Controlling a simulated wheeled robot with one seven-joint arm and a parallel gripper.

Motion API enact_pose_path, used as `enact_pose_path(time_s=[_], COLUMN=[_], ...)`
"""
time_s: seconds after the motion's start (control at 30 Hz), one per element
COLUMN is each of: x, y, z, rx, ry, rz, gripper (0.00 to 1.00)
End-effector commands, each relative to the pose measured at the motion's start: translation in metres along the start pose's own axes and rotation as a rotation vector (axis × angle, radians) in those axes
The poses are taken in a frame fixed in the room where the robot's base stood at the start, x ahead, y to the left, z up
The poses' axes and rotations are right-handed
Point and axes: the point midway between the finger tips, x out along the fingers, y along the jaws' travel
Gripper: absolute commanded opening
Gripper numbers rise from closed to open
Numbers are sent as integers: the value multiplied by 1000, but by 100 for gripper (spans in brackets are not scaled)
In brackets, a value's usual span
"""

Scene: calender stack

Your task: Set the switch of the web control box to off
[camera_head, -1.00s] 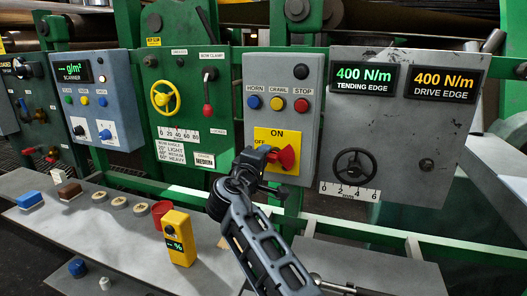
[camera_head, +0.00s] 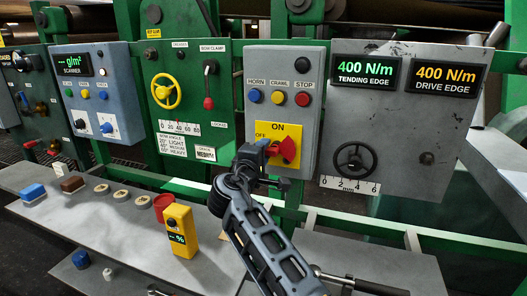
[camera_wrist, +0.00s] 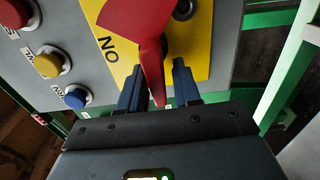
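The web control box is a grey panel (camera_head: 309,130) in the head view, with a yellow plate (camera_head: 262,128) marked OFF at the left and ON at the top. The red switch handle (camera_head: 288,149) sits on this plate, partly hidden by my gripper. My gripper (camera_head: 268,160) is at the lower left of the handle. In the wrist view, the narrow end of the red handle (camera_wrist: 151,45) reaches between my two blue fingertips (camera_wrist: 158,88). The fingers stand apart on either side of it with small gaps. The exact switch setting is hard to tell.
Horn, crawl and stop buttons (camera_head: 278,97) are above the switch. A grey tension panel (camera_head: 405,130) with a black handwheel is at the right, and a green panel (camera_head: 190,75) at the left. A yellow meter (camera_head: 180,229) stands on the shelf below.

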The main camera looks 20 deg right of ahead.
Motion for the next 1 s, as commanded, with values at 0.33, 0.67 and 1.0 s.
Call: enact_pose_path(time_s=[0.33, 0.67, 1.0], x=[0, -43, -77], y=[1, -1, 0], z=[1, 0, 0], rx=[2, 3, 1], ry=[-2, 1, -1], rz=[1, 1, 1], gripper=[43, 43, 43])
